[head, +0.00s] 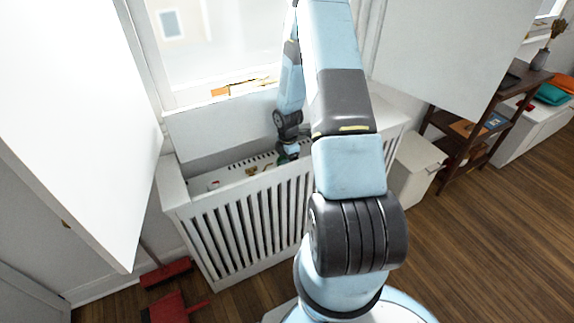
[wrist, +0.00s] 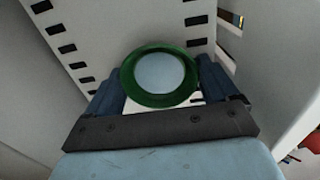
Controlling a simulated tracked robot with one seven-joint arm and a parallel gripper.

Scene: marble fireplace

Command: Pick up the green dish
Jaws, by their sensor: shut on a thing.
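The green dish (wrist: 128,88) is round, with a dark green rim and a pale centre. In the wrist view it sits between the two blue fingers of my gripper (wrist: 158,90), which are shut on it. White slotted surface shows behind the dish. In the head view my gripper (head: 287,155) is at the top of the white radiator cover, below the window. There the dish is mostly hidden by my arm, and only a small dark green patch shows by the fingers. I cannot tell whether the dish touches the cover.
The slatted radiator cover (head: 245,232) stands below the window, with small objects (head: 250,171) on top. White panels flank the window on both sides. A white bin (head: 415,168) and a dark shelf (head: 470,135) stand right.

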